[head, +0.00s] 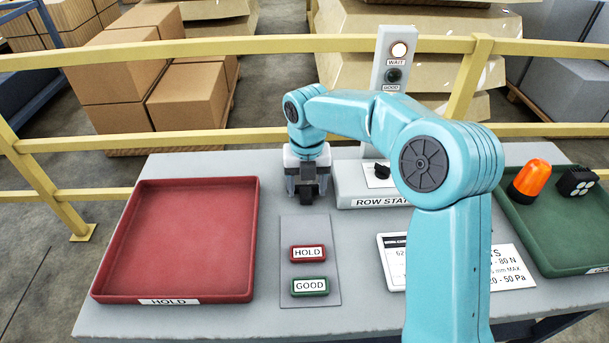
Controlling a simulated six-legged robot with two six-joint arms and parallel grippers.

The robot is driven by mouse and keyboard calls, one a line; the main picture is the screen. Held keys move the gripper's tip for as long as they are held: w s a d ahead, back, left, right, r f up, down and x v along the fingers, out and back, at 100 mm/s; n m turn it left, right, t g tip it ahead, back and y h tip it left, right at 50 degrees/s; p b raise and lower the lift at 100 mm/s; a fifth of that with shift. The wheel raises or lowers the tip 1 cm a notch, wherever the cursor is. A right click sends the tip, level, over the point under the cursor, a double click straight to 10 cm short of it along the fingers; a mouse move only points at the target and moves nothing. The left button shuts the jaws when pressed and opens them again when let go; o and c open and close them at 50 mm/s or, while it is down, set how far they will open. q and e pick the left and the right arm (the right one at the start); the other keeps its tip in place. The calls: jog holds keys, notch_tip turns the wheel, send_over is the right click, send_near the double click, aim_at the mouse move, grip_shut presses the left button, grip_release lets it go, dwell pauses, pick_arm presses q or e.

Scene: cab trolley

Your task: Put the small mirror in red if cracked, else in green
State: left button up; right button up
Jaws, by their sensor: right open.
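The red tray (190,235), labelled HOLD, lies on the left of the table and is empty. The green tray (535,210) at the right holds an orange beacon (531,180) and a black lamp unit (578,183); its front label is cut off. I cannot make out a small mirror; my right arm hides part of the table. My right gripper (306,194) is open and points down over the table, right of the red tray and behind the button panel. I cannot tell whether anything lies under it. My left gripper is not in view.
A panel (319,230) carries a red HOLD button (308,253) and a green GOOD button (310,286). A ROW STATUS-type box (352,190) with a black knob stands behind. The signal post (391,62) shows WAIT lit. A yellow rail (250,46) runs behind.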

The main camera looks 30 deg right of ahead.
jog(key=shift+w+f, duration=0.1)
jog(key=shift+f, duration=0.7)
grip_shut()
jog(key=shift+r, duration=0.1)
